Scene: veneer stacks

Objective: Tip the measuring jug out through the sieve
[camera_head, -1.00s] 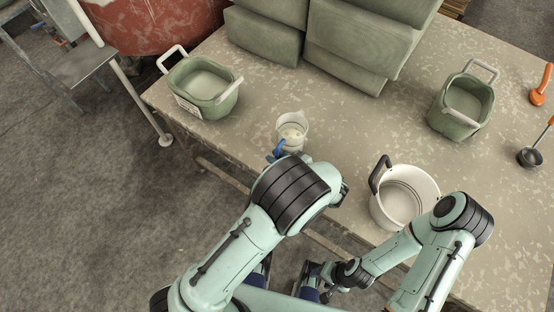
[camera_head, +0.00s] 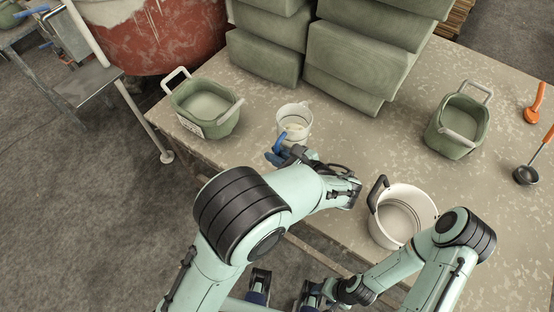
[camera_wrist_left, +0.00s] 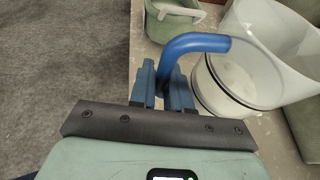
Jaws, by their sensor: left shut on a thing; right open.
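The measuring jug (camera_head: 297,114) is clear, with a blue handle and pale contents low inside. It looks upright over the table's near left part; I cannot tell its height above the table. My left gripper (camera_head: 277,154) is shut on the jug's blue handle. The left wrist view shows the handle (camera_wrist_left: 200,42) between the fingers (camera_wrist_left: 163,88) and the jug's clear wall (camera_wrist_left: 265,55). My right gripper (camera_head: 284,288) is open and empty, low in front of the table. A small dark round bowl (camera_head: 526,175) with an orange grip lies at the right; I cannot tell whether it is the sieve.
A white bucket (camera_head: 425,204) with a dark handle stands near the table's front edge. Green tubs stand at the left (camera_head: 219,124) and right (camera_head: 461,121). Stacked green blocks (camera_head: 352,60) fill the back. An orange tool (camera_head: 536,100) lies at far right. The table's middle (camera_head: 375,140) is clear.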

